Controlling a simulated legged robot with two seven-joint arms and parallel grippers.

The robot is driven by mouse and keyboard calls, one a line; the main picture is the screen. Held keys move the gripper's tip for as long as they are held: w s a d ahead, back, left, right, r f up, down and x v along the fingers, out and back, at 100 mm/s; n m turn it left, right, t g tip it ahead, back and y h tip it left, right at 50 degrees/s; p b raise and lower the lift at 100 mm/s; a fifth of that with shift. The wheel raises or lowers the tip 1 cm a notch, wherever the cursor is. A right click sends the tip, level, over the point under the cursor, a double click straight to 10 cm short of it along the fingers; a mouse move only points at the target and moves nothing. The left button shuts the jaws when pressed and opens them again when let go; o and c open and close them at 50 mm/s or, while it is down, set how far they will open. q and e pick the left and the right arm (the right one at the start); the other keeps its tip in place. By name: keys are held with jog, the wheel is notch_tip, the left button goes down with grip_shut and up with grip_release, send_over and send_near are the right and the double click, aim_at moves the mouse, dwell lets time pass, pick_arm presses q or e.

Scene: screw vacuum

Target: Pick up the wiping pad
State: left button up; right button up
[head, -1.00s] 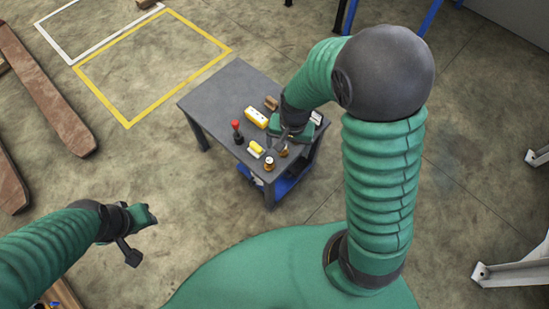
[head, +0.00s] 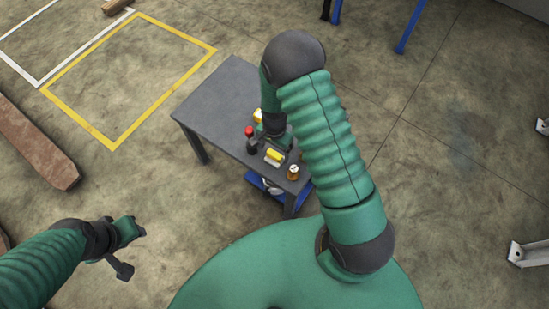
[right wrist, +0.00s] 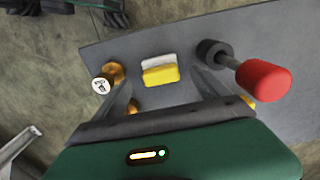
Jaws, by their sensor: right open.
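The wiping pad, which I take to be the small yellow and white block (head: 273,156), lies on the dark grey table (head: 215,95) near its front edge. In the right wrist view the pad (right wrist: 160,73) lies ahead, between the lines of the two fingers. My right gripper (right wrist: 162,82) is open and empty, with a finger on either side of the pad in that picture; its height above the table is hard to tell. In the head view my right wrist is just behind the pad. My left gripper (head: 126,246) hangs over the floor, away from the table.
A red-handled tool (head: 250,138) stands left of the pad. A small amber jar with a pale top (head: 293,172) stands right of it near the edge. Part of a yellow block (head: 258,115) shows behind. The table's left part is clear.

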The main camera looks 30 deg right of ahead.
aim_at(274, 153)
jog(key=f+b, duration=0.1)
jog(key=f, duration=0.3)
jog(key=shift+w, duration=0.2)
jog(key=shift+c, duration=0.3)
jog(key=shift+d, duration=0.1)
jog(key=shift+c, duration=1.3)
jog(key=shift+r, duration=0.1)
jog(key=c, duration=1.2)
